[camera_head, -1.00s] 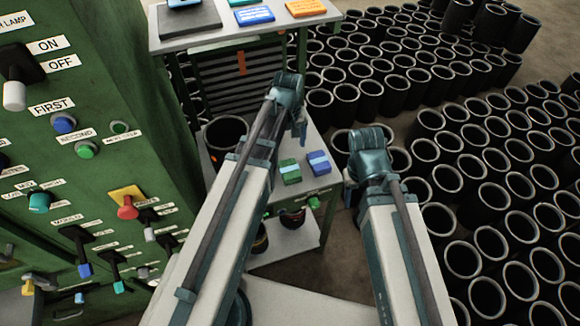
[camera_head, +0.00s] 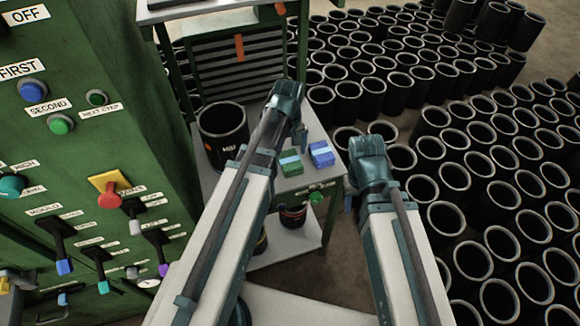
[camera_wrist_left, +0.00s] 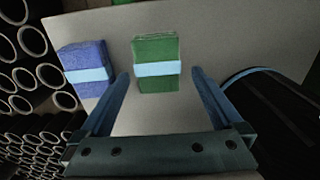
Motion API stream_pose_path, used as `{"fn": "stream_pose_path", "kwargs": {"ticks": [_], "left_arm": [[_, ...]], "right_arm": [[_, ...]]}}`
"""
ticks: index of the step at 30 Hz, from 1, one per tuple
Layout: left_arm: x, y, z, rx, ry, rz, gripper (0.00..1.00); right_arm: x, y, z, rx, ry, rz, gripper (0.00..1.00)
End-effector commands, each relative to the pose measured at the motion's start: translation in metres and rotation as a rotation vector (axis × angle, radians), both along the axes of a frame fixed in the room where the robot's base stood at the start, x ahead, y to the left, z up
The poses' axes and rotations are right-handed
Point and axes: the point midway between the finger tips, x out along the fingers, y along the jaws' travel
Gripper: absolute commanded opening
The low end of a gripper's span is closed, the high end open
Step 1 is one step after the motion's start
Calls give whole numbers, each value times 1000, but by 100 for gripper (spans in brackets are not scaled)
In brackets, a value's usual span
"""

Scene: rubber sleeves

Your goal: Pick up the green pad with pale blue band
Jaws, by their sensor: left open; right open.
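The green pad with a pale blue band (camera_head: 291,163) lies on a grey table shelf (camera_head: 318,132). A blue pad with a pale blue band (camera_head: 322,154) lies just right of it. My left gripper (camera_head: 303,132) is open and empty, close behind and above the green pad in the head view. In the left wrist view, the green pad (camera_wrist_left: 156,63) shows between and beyond the open fingers (camera_wrist_left: 160,75), and the blue pad (camera_wrist_left: 86,72) lies left of them. My right gripper (camera_head: 350,192) hangs right of the table; its fingers are mostly hidden by its wrist.
A black sleeve (camera_head: 222,135) stands on the shelf left of my left arm. A green control panel (camera_head: 150,160) fills the left side. Many black sleeves (camera_head: 450,230) stand on the floor at right. A raised upper shelf (camera_head: 215,10) is behind.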

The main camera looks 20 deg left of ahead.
Motion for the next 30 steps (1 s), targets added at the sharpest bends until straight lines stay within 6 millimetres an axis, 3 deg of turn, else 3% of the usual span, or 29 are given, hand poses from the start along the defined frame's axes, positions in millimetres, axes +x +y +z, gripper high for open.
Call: {"fn": "stream_pose_path", "kwargs": {"ticks": [5, 18, 26, 27, 30], "left_arm": [[1, 0, -4, 0, 0, 0, 100], [4, -2, -51, 0, 0, 0, 100], [4, -2, -51, 0, 0, 0, 100], [4, -2, -51, 0, 0, 0, 98], [4, -2, -51, 0, 0, 0, 80]], "right_arm": [[0, 0, -4, 0, 0, 0, 50], [0, 0, -51, 0, 0, 0, 50], [0, 0, -51, 0, 0, 0, 50], [0, 0, -51, 0, 0, 0, 50], [0, 0, -51, 0, 0, 0, 50]]}}
